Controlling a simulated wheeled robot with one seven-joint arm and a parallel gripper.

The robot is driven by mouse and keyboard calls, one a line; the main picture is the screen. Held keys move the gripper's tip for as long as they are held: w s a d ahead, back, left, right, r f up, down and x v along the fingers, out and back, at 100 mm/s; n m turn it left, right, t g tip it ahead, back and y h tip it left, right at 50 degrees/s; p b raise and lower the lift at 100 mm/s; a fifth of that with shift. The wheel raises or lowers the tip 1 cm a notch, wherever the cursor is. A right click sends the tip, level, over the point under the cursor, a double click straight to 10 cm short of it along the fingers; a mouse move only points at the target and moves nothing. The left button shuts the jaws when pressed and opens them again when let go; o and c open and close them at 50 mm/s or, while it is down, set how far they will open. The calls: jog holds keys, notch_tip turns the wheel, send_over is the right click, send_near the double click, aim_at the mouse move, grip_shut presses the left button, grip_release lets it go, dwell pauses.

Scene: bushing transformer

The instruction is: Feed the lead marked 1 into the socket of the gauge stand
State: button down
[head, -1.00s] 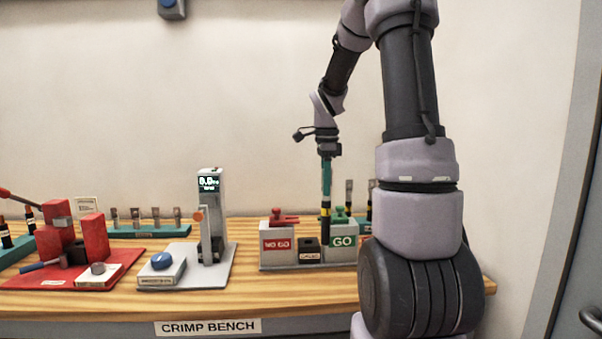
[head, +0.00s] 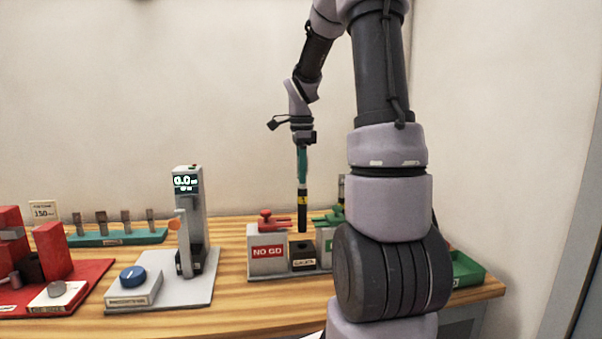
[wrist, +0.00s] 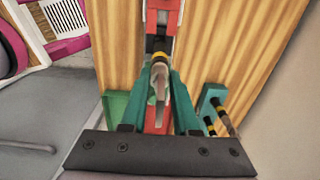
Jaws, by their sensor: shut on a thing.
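My gripper (head: 302,180) has teal fingers and is shut on a dark lead (head: 302,215) with a yellow band. The lead hangs upright below the fingers; I cannot read its number. The gauge stand (head: 268,262) has a NO GO block at left, a green-topped block at right partly hidden by my arm, and a black socket (head: 303,252) between them. In the head view the lead's lower end appears just above or behind the socket, not clearly in it. In the wrist view my gripper (wrist: 160,75) holds the lead (wrist: 160,57), its far end overlapping a dark block.
A grey meter stand (head: 190,220) with a blue knob is left of the gauge stand. A red press (head: 50,250) is farther left, and a teal rack (head: 118,238) stands behind. A green tray (head: 468,268) is at right. Bare wood lies in front of the gauge stand.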

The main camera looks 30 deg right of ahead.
jog(key=shift+f, duration=0.1)
jog(key=shift+f, duration=4.45)
jog(key=c, duration=0.6)
grip_release()
notch_tip(320, 180, up, 11)
jog(key=shift+f, duration=0.1)
